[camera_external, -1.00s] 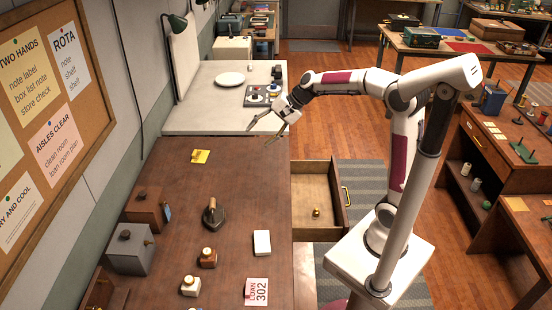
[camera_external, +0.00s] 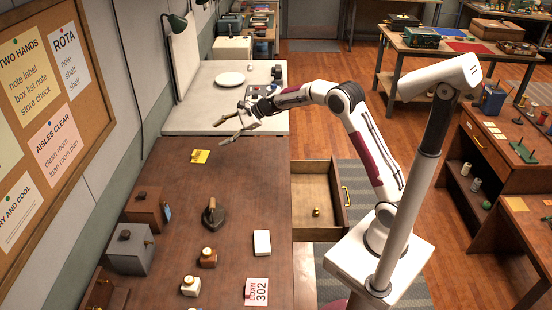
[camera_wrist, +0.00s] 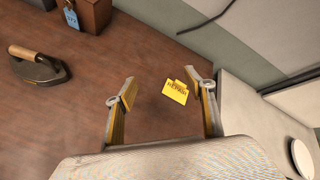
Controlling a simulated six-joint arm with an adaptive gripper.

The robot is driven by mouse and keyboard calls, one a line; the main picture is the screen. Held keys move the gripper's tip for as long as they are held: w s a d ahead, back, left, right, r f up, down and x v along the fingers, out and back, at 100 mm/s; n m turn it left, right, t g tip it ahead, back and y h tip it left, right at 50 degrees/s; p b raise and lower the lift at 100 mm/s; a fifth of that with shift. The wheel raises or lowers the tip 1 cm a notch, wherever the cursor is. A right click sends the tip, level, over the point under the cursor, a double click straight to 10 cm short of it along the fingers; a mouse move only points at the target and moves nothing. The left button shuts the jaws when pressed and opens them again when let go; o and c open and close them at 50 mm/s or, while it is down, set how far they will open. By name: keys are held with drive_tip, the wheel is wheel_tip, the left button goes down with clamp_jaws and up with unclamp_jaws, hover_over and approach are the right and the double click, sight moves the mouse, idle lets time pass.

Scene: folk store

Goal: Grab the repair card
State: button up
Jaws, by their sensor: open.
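The repair card is a small yellow card (camera_external: 200,156) lying on the brown table near its far edge. In the wrist view the yellow card (camera_wrist: 177,90) shows dark lettering that appears to read "REPAIR", with a small raised yellow part on its upper edge. My gripper (camera_external: 217,132) is open and empty, above the far end of the table, up and to the right of the card. In the wrist view the card appears between the two fingertips of my gripper (camera_wrist: 165,90), nearer the right one, and nothing touches it.
A flat iron (camera_external: 212,214) stands on the table, with a grey box (camera_external: 130,252) and a brown box (camera_external: 146,206) at the left. A white "LOAN 302" card (camera_external: 257,291) lies at the near edge. An open drawer (camera_external: 325,205) sticks out right. The table around the yellow card is clear.

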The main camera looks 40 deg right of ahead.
drive_tip(key=w+f+m+t, duration=0.1)
drive_tip(key=w+f+m, duration=0.3)
drive_tip(key=w+f, duration=0.3)
drive_tip(key=m+t, duration=0.2)
drive_tip(key=m, duration=0.3)
approach(196, 153)
drive_tip(key=shift+w+a+f, duration=0.3)
drive_tip(key=shift+w, duration=0.15)
drive_tip(key=shift+w+a, duration=0.1)
drive_tip(key=shift+x, duration=1.25)
drive_tip(key=shift+f, duration=0.1)
drive_tip(key=shift+x, duration=2.25)
drive_tip(key=shift+w+a, duration=0.15)
drive_tip(key=shift+w, duration=0.15)
